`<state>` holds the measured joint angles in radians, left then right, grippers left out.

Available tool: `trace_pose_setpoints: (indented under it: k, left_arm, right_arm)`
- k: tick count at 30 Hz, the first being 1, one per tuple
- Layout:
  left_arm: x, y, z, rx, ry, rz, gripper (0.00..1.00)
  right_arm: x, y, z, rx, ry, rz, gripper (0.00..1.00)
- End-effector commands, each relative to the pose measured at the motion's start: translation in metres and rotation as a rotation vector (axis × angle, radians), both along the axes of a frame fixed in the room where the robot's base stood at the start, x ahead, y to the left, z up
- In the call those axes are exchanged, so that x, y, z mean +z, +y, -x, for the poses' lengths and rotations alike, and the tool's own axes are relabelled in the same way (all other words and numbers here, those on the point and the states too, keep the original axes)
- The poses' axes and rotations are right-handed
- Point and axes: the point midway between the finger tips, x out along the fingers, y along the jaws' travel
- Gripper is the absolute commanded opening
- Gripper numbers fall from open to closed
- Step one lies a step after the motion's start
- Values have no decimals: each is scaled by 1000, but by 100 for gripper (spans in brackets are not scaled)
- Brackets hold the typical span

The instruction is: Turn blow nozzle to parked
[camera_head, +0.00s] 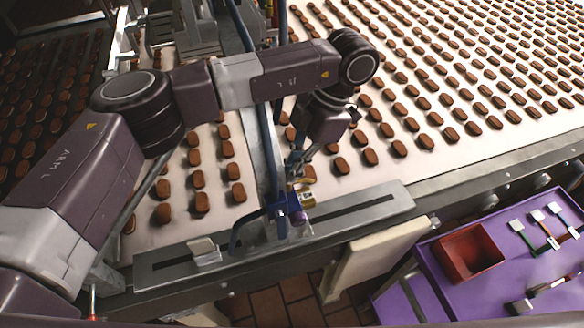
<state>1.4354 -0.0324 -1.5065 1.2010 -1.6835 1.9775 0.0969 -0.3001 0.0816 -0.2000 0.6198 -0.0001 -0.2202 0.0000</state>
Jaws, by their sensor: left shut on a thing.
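The blow nozzle assembly (293,203) stands on the grey slotted rail at the conveyor's near edge, with a blue clamp and a small brass-coloured piece. My left gripper (299,175) reaches down onto it from above, its fingers close together and shut on a part at its top. The fingers and wrist hide part of that grip, and the nozzle's exact pointing direction is too small to tell.
Rows of brown sandwich biscuits (400,148) cover the pale belt. A blue upright bar (262,125) stands close left of the gripper. A purple cart (430,268) at the lower right holds a red-brown bin (468,253) and several brushes or scrapers.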

Motion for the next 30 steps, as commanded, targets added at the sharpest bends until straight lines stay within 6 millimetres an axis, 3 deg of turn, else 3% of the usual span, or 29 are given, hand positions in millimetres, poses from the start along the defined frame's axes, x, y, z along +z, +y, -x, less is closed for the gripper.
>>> trace_pose_setpoints:
  k: [19,21,26,30]
  left_arm:
    - [2,0,-2,1,-6,1,0]
    - [2,0,-2,1,-6,1,13]
    - [1,0,-1,1,-4,0,30]
    - [1,0,-1,0,-2,0,30]
  right_arm:
    - [0,3,0,-1,0,-3,40]
    - [0,3,0,-2,0,-3,40]
    - [0,3,0,-2,0,-3,40]
    - [0,3,0,-1,0,-3,40]
